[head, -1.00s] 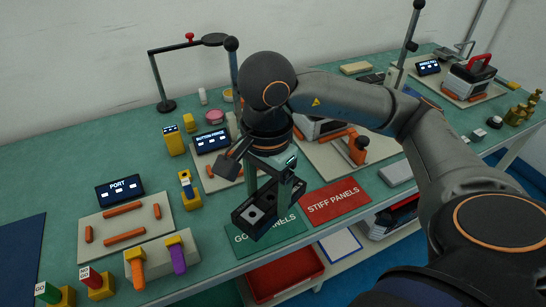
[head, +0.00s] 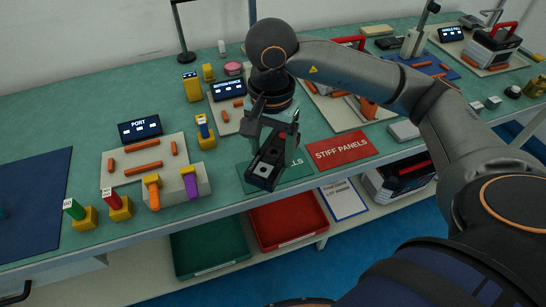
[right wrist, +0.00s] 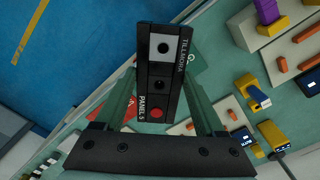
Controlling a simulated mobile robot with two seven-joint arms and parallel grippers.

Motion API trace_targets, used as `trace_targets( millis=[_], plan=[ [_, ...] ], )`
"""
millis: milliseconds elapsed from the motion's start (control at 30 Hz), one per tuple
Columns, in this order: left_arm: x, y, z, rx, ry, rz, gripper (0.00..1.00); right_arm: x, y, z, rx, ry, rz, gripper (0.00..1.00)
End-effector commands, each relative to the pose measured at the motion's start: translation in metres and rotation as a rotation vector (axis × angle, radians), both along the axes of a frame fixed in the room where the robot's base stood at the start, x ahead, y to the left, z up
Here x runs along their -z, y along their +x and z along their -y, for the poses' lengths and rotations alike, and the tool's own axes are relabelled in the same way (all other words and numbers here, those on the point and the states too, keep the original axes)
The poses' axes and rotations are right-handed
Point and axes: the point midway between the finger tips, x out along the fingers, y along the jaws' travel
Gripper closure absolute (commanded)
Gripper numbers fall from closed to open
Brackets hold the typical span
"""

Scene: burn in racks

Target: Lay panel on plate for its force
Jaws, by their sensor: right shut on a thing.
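My right gripper (head: 272,135) is shut on a black panel (head: 264,172), which also shows in the right wrist view (right wrist: 158,78). The panel is narrow, with a pale square, dark buttons and a red button, and the lettering "PANEL 5" on its side. In the head view it covers part of the green mat (head: 292,172); it looks held above the mat, though the height is hard to judge. A beige plate (head: 229,122) with an orange piece lies in front of the "BUTTON FORCE" display (head: 228,89), behind and left of the panel. My left gripper is not in view.
A red "STIFF PANELS" mat (head: 341,151) lies to the right. The port station plate (head: 122,180) with orange bars and a block holding orange and purple handles (head: 180,190) are to the left. Yellow gauges (head: 192,88) stand near the displays. Red and green trays sit below.

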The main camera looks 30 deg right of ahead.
Motion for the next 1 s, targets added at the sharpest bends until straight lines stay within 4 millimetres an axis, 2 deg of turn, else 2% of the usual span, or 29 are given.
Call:
trace_targets(
  millis=[100, 300, 467, 700, 1000],
  plan=[
    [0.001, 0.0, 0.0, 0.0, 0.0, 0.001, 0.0, 0.025, 0.015, 0.013, 0.003, -0.002, -0.006, 1.0],
    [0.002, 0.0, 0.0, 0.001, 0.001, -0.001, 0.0, 0.047, 0.032, 0.023, 0.0, 0.0, -0.001, 1.0],
    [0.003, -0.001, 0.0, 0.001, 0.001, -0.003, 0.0, 0.054, 0.037, 0.026, 0.0, 0.002, -0.001, 1.0],
    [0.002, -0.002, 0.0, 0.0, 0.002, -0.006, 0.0, 0.086, 0.041, 0.029, -0.002, 0.002, -0.003, 1.0],
    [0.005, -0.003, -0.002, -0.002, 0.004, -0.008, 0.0, 0.091, 0.041, 0.029, -0.002, 0.001, 0.001, 1.0]
  ],
)
